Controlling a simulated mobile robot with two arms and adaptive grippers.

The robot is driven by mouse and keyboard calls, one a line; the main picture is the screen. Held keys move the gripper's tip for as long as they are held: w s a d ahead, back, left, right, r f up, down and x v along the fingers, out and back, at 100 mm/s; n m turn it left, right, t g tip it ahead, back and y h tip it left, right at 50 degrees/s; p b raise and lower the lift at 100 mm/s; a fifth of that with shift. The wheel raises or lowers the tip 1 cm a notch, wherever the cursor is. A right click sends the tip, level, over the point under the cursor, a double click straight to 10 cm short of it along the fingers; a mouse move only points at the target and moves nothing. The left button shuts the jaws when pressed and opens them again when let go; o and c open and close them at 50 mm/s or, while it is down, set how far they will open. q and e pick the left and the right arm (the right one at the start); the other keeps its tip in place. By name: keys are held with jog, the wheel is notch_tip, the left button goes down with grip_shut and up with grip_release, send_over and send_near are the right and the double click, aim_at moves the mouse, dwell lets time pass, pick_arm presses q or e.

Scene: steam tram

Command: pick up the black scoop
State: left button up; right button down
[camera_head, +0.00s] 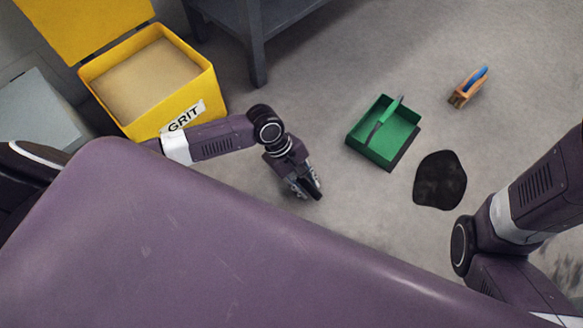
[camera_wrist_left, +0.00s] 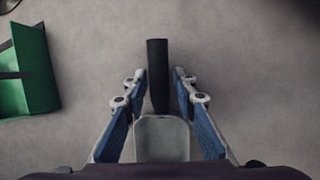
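The scoop (camera_wrist_left: 158,62) shows in the left wrist view as a straight black handle and a wider light grey part nearer the camera. My left gripper (camera_wrist_left: 160,88) has its fingers on either side of the handle, with narrow gaps showing, so it looks open around it. In the head view my left gripper (camera_head: 307,190) points down near the floor, left of the green box. A dark shape at its fingers there is too small to tell from the fingers. My right arm is at the right edge; its gripper is out of view.
A green box (camera_head: 357,149) with a green-handled tool stands on the floor, also at the left wrist view's left edge (camera_wrist_left: 38,70). A dark patch (camera_head: 440,180) and an orange-and-blue brush (camera_head: 466,88) lie right. A yellow grit bin (camera_head: 205,88) stands left, near a grey table (camera_head: 256,45).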

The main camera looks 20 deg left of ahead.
pick_arm(q)
jog(key=shift+c, duration=0.7)
grip_shut()
jog(key=shift+r, duration=0.1)
